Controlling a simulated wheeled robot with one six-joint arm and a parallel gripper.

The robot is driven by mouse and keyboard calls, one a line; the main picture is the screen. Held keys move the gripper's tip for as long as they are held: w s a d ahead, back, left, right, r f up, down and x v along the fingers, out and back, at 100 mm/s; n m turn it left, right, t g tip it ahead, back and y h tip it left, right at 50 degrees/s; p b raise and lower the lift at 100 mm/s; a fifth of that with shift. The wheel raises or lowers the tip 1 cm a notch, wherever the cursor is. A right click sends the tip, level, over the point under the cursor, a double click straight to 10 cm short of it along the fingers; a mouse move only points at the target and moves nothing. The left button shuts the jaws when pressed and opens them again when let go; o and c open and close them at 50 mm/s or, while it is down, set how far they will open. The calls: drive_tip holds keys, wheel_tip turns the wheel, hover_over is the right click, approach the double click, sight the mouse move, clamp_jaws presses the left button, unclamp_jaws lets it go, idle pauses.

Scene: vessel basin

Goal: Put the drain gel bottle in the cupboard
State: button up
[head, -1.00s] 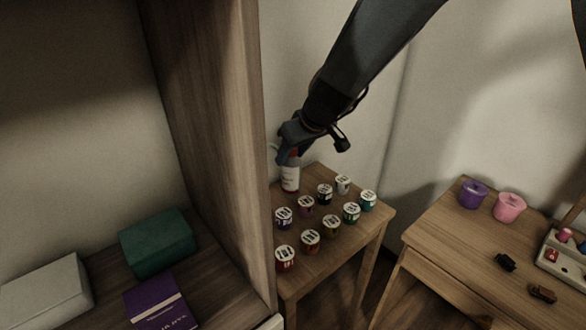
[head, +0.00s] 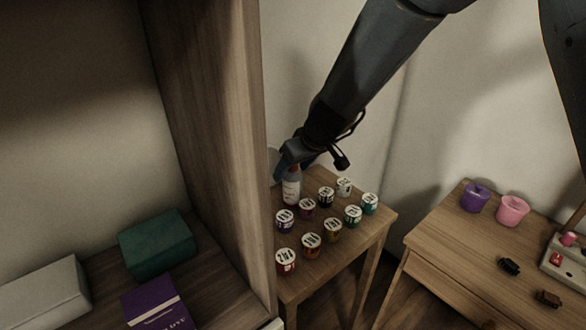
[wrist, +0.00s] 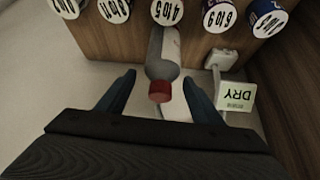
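A pale bottle with a red cap (wrist: 161,75) stands at the back left of the small wooden table. Its label is too small to read. In the wrist view my gripper (wrist: 158,98) is open, one finger on each side of the bottle's cap end, with gaps on both sides. The wooden cupboard (head: 215,130) stands at the left, and its side panel rises close beside the table.
Several labelled pots (head: 311,240) crowd the table (head: 345,262) in front of the bottle. A green box (head: 155,243), a grey box (head: 45,295) and a purple box (head: 158,303) lie in the cupboard. A white "DRY" tag (wrist: 238,96) is near the bottle.

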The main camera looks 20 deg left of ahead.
drive_tip(key=shift+r, duration=0.1)
drive_tip(key=shift+r, duration=0.25)
drive_tip(key=b+v, duration=0.1)
drive_tip(key=v, duration=1)
drive_tip(key=shift+s+d+r+b, duration=0.15)
drive_tip(key=shift+d+r+b, duration=0.05)
drive_tip(key=shift+b, duration=0.1)
